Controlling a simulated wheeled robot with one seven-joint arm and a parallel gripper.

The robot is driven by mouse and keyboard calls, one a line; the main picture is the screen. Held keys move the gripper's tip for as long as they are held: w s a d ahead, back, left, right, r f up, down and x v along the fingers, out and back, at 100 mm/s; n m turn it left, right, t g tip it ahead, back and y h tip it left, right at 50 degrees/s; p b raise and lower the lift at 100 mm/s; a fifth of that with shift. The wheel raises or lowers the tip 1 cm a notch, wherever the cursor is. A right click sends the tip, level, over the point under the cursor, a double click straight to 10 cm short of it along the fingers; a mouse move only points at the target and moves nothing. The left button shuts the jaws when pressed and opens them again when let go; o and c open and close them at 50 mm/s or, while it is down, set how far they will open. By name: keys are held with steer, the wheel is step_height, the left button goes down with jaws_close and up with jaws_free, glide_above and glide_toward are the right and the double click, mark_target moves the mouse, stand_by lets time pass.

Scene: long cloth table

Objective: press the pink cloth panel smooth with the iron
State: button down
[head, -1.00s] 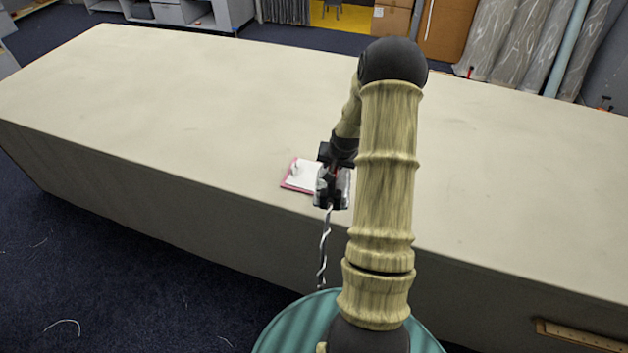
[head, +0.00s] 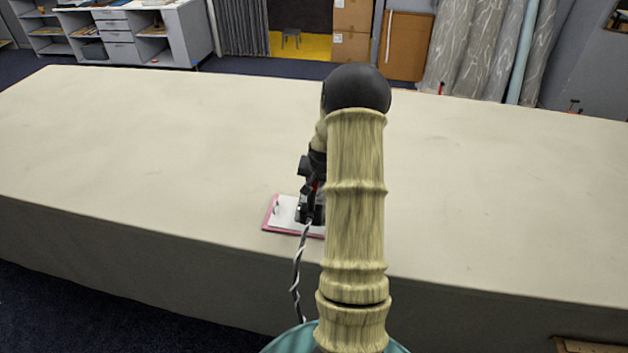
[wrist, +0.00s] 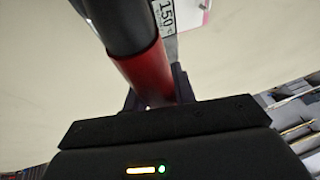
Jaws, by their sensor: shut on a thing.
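The pink cloth panel (head: 267,219) lies near the table's front edge, with its pink showing as a border around a white sheet (head: 286,211). The iron (head: 303,213) is over the panel's right part; I cannot tell whether its sole touches. A twisted black-and-white cord (head: 297,270) hangs from it past the table edge. My gripper (head: 314,190) is shut on the iron's handle, which is red and black in the wrist view (wrist: 143,68). A "150 °C" label (wrist: 170,17) shows beyond it. My arm hides the panel's right side.
The long cream cloth table (head: 180,150) is otherwise clear on both sides of the panel. A grey shelf unit (head: 180,35), cardboard boxes (head: 352,30) and tall fabric rolls (head: 480,50) stand behind it.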

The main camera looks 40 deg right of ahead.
steer(key=shift+b+x, duration=0.5)
steer(key=shift+x, duration=0.45)
steer(key=shift+s+r, duration=0.1)
steer(key=shift+f+b, duration=0.3)
steer(key=shift+f, duration=0.35)
step_height(320, 180, down, 2)
steer(key=shift+d+f+b, duration=0.15)
steer(key=shift+f+b, duration=0.05)
steer(key=shift+b, duration=0.6)
steer(key=shift+f+b, duration=0.55)
steer(key=shift+f, duration=0.45)
